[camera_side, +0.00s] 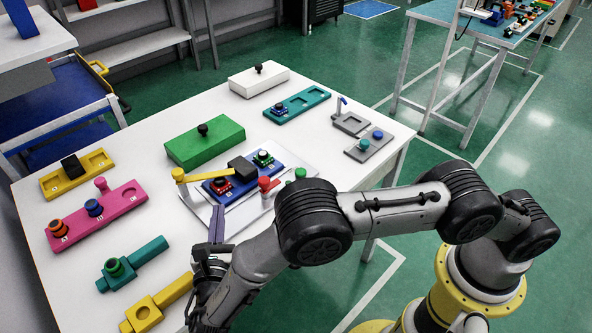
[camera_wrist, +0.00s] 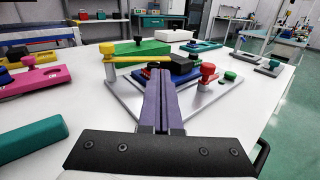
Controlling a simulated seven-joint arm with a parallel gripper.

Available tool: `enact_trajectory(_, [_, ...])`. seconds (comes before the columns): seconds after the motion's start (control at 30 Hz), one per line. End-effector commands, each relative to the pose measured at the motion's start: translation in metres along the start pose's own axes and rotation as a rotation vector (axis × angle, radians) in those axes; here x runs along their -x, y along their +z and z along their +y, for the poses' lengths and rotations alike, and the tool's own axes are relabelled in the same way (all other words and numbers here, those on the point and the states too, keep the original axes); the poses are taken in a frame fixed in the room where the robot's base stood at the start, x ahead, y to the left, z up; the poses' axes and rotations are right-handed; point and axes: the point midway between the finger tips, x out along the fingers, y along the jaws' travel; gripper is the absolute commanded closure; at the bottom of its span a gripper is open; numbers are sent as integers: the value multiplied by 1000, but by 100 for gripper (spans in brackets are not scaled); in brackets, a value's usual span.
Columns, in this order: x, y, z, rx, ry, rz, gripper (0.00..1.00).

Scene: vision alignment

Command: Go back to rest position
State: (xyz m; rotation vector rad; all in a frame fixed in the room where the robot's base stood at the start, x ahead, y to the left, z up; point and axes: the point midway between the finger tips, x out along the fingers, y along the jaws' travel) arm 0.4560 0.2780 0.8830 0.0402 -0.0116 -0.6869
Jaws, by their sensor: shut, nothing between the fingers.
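My gripper (camera_side: 217,226) is over the near part of the white table, in front of the grey alignment plate. Its two long purple fingers lie together in the wrist view (camera_wrist: 164,102), with nothing between them. The grey plate (camera_wrist: 205,98) carries a blue block (camera_side: 222,193) with a red and black part and a white-ringed part on it. A yellow lever (camera_side: 204,173) with a black end reaches over the block, and a red knob (camera_side: 265,184) stands beside it. In the wrist view the fingers cover part of the blue block.
Around the plate stand a green box (camera_side: 205,143), a white box (camera_side: 258,79), a teal tray (camera_side: 297,103), a pink tray (camera_side: 97,216), a yellow tray (camera_side: 77,174) and grey holders (camera_side: 370,145). Teal (camera_side: 132,264) and yellow (camera_side: 157,303) pieces lie near the front left.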

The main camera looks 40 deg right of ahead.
Motion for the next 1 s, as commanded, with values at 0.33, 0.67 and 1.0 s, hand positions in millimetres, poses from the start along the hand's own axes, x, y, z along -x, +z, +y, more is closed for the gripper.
enact_trajectory(0.33, [-123,179,-80,-340,-350,63,100])
enact_trajectory(0.67, [-155,276,-246,-743,-713,229,100])
enact_trajectory(1.0, [-90,297,-388,-1290,-1004,411,100])
